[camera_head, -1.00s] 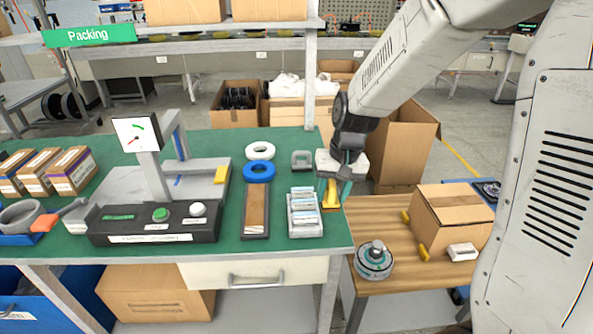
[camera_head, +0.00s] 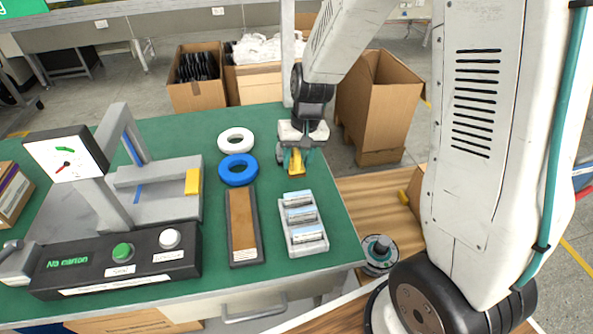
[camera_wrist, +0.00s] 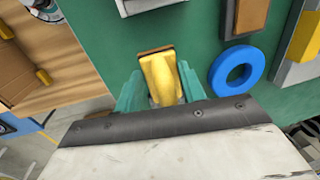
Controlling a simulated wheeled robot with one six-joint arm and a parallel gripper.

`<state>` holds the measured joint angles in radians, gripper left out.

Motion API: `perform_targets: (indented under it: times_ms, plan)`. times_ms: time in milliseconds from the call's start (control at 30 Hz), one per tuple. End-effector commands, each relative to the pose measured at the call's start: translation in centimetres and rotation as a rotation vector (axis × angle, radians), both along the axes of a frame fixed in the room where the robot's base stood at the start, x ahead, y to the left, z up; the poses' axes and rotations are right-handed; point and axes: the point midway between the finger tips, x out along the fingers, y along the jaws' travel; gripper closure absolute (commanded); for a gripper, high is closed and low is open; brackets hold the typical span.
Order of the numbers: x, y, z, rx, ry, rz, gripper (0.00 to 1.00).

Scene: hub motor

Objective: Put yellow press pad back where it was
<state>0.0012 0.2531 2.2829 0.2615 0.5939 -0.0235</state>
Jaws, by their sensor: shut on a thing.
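My gripper (camera_head: 297,158) is shut on a yellow press pad (camera_head: 296,168) at the right rear of the green table, behind the tray of labelled parts. The wrist view shows the pad (camera_wrist: 161,76) between my teal fingers (camera_wrist: 159,90), with a dark edge at its far end. I cannot tell whether it touches the table. The grey press station (camera_head: 118,235) with a dial stands on the left of the table. A yellow block (camera_head: 193,181) sits on its right side, and it also shows in the wrist view (camera_wrist: 302,36).
A blue ring (camera_head: 238,170) and a white ring (camera_head: 236,140) lie left of my gripper. A brown-topped block (camera_head: 243,225) and the grey tray (camera_head: 306,249) lie in front. A round hub motor (camera_head: 380,250) stands on the wooden bench at right. Green table shows bare between these.

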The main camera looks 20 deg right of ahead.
Motion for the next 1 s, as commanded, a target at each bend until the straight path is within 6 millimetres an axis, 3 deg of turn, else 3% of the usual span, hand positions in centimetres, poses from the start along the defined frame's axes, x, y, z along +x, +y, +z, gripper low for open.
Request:
perform_targets:
  times_ms: [400, 767, 800, 833, 1000]
  plan:
    - [0.0, -0.2, -4.5, 0.000, 0.000, -0.003, 0.85]
    - [0.0, -0.2, -4.9, 0.000, -0.001, -0.003, 0.85]
    - [0.0, -0.2, -4.8, 0.000, -0.002, -0.002, 0.49]
    - [0.1, -0.2, -4.8, 0.000, -0.002, -0.002, 0.40]
    - [0.0, -0.2, -4.8, 0.000, -0.002, -0.002, 0.38]
